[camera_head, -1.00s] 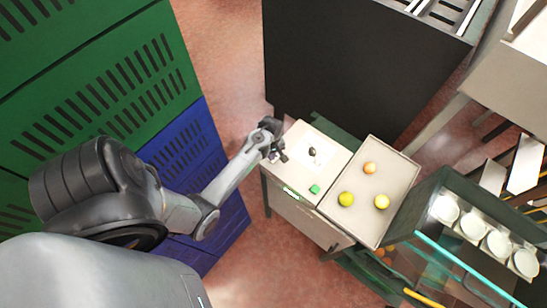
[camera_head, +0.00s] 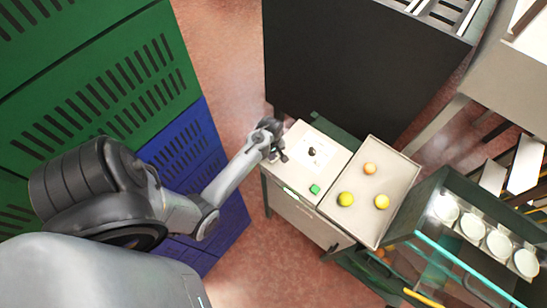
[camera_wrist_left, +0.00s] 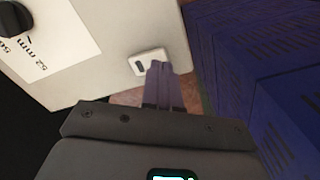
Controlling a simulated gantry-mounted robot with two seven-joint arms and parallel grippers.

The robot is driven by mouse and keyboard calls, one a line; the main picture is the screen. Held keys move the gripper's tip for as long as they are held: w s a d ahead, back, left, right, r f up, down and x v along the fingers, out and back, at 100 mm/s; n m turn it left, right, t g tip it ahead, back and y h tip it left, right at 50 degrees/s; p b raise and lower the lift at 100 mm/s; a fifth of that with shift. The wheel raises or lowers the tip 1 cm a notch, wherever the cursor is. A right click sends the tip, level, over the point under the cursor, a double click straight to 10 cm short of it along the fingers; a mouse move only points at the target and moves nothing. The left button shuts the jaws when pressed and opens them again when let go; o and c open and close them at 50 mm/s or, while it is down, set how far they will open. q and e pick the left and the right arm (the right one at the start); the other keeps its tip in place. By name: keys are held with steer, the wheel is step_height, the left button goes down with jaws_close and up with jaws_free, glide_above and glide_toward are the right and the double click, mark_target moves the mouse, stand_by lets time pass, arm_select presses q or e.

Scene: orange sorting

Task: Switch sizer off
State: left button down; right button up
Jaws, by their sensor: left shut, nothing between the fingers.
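The sizer is a pale cabinet (camera_head: 300,214) with a black knob (camera_head: 312,151) on a white label and a green square (camera_head: 314,189) on its top. In the left wrist view, the knob (camera_wrist_left: 15,18) sits at the top left beside a label reading 52 mm. A small white switch (camera_wrist_left: 149,62) with a dark slot is at the panel's edge. My left gripper (camera_head: 283,156) is shut and empty at the cabinet's left edge. Its fingertips (camera_wrist_left: 160,68) lie right at the switch's lower edge; I cannot tell if they touch. My right gripper is not in view.
A pale tray (camera_head: 370,228) with three orange and yellow fruits adjoins the cabinet. A black cabinet (camera_head: 350,70) stands behind. Green crates (camera_head: 100,90) and blue crates (camera_head: 190,150) stack on the left. A glass-sided machine with white cups (camera_head: 473,224) is at right.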

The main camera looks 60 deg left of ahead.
arm_select(q)
steer(key=shift+f, duration=0.1)
stand_by(0.7)
steer(key=shift+f+b, duration=0.5)
steer(key=shift+f, duration=0.35)
stand_by(0.4)
step_height(320, 180, up, 3)
steer(key=p, duration=0.2)
steer(key=shift+p, duration=0.35)
steer(key=shift+r, duration=2)
